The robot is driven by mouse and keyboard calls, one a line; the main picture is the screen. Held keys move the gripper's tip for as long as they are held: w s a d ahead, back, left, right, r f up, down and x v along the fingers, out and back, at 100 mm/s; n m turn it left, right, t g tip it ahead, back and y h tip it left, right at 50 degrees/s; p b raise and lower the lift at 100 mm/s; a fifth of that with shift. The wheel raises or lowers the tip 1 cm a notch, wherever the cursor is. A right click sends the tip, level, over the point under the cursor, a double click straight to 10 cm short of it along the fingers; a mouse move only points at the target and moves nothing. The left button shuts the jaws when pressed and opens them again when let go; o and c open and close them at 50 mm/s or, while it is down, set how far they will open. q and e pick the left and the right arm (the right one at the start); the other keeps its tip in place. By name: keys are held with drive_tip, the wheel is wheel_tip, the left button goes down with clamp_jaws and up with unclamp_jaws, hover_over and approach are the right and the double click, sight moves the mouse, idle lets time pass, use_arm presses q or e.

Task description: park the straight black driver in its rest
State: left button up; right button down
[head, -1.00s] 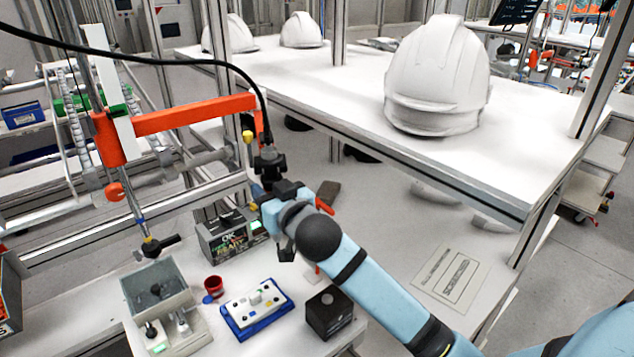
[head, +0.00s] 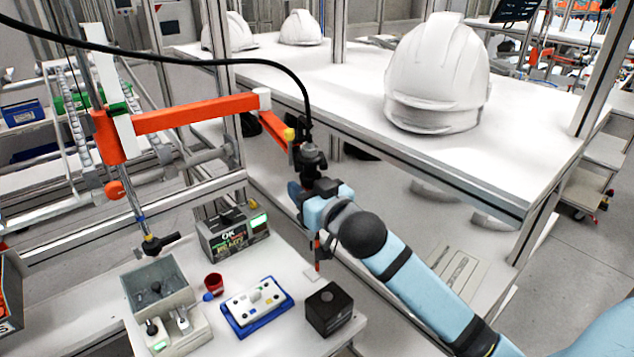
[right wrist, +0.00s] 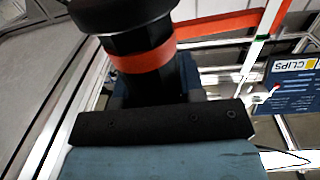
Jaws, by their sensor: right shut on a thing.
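The straight black driver (head: 312,158) hangs upright from a black cable beside the jointed orange arm. My right gripper (head: 303,196) is shut around its body. The driver's thin lower end (head: 317,256) shows below the gripper, above the table. In the right wrist view the driver (right wrist: 138,85) is a black cylinder with an orange band, close against the gripper's dark jaw. The part between the jaws is hidden. A dark block (head: 330,309) with a round feature on top stands below and right of the driver's tip; I cannot tell whether it is the rest. My left gripper is out of view.
On the table are a grey bin (head: 158,283), a red cup (head: 214,282), a white button panel on a blue tray (head: 257,304) and a labelled box (head: 233,234). A white shelf (head: 350,80) with a helmet shell (head: 437,75) stands behind my right arm.

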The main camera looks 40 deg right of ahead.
drive_tip(key=shift+w+d, duration=2.2)
drive_tip(key=shift+d, duration=0.15)
unclamp_jaws()
drive_tip(key=s, duration=1.1)
drive_tip(key=shift+d, duration=0.1)
